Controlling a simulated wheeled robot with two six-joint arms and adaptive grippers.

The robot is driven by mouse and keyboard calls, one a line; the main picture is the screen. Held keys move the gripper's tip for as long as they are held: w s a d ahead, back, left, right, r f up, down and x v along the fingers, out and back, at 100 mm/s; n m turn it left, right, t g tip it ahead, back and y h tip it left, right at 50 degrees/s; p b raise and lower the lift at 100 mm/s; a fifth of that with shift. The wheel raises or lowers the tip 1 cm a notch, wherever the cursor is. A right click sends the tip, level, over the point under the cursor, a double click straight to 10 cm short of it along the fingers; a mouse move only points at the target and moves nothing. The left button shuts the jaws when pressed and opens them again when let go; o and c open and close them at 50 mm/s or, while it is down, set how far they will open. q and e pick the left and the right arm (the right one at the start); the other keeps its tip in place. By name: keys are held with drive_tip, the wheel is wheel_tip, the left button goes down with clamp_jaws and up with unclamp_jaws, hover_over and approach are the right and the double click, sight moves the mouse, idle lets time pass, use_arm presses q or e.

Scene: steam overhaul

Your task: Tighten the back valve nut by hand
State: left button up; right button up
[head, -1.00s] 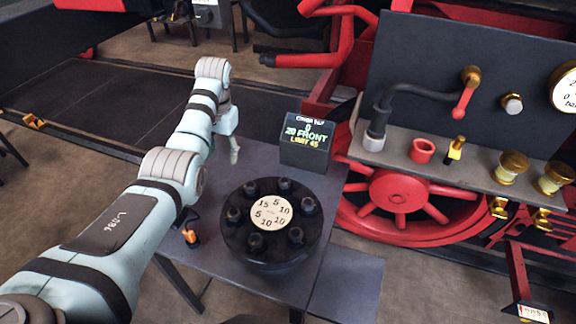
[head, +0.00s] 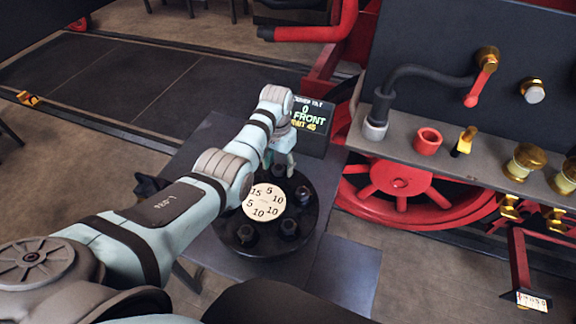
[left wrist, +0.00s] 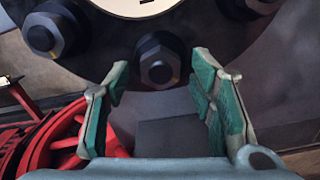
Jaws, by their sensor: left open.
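The round black valve cover (head: 268,245) lies on the table with a ring of dark hex nuts and a pale number disc (head: 264,202). My left gripper (head: 290,172) is over the cover's back edge, pointing down, and hides part of that side. In the left wrist view my left gripper (left wrist: 160,72) is open, with one green-padded finger on each side of a dark hex nut (left wrist: 156,62). The nut sits just ahead of the fingertips, and I see no contact. Other nuts, such as the right one (head: 303,196), stand clear. My right gripper is not in view.
A small display box (head: 316,143) stands behind the cover, close to my left gripper, showing "FRONT" and a limit line, partly hidden. A grey shelf (head: 400,152) with a red cup (head: 428,141) and brass fittings is at right, above a red wheel (head: 400,180).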

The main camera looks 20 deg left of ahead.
use_arm(q)
drive_tip(key=shift+a+f, duration=0.1)
drive_tip(key=shift+f, duration=0.2)
drive_tip(key=shift+s+r, duration=0.25)
drive_tip(key=shift+c, duration=1.3)
drive_tip(key=c, duration=0.9)
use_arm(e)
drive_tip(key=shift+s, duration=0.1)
